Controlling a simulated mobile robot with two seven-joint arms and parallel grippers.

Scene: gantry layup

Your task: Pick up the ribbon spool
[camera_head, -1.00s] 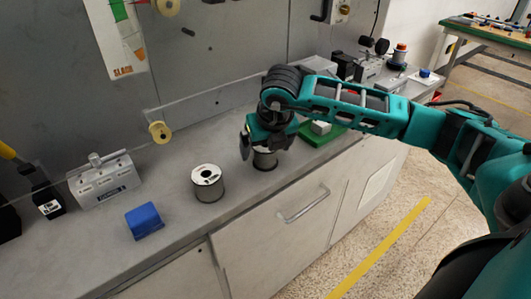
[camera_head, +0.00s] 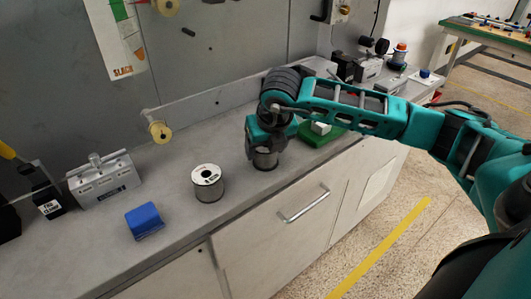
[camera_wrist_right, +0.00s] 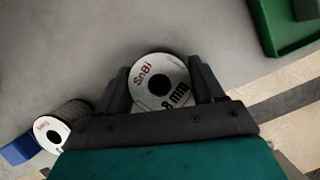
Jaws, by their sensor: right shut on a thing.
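A grey spool (camera_head: 265,161) stands on the grey counter under my right gripper (camera_head: 264,148). In the right wrist view, this spool (camera_wrist_right: 157,74) shows a white round face with "SnBi" and "8 mm" on it, and one finger is on each side. My right gripper is shut on it. A second spool (camera_head: 208,183) with a white top stands on the counter to the left. It also shows at the lower left of the right wrist view (camera_wrist_right: 52,130). My left gripper is not in view.
A blue block (camera_head: 144,220) and a grey labelled box (camera_head: 104,182) are at the left of the counter (camera_head: 180,245). A green tray (camera_head: 318,138) is just right of the gripper.

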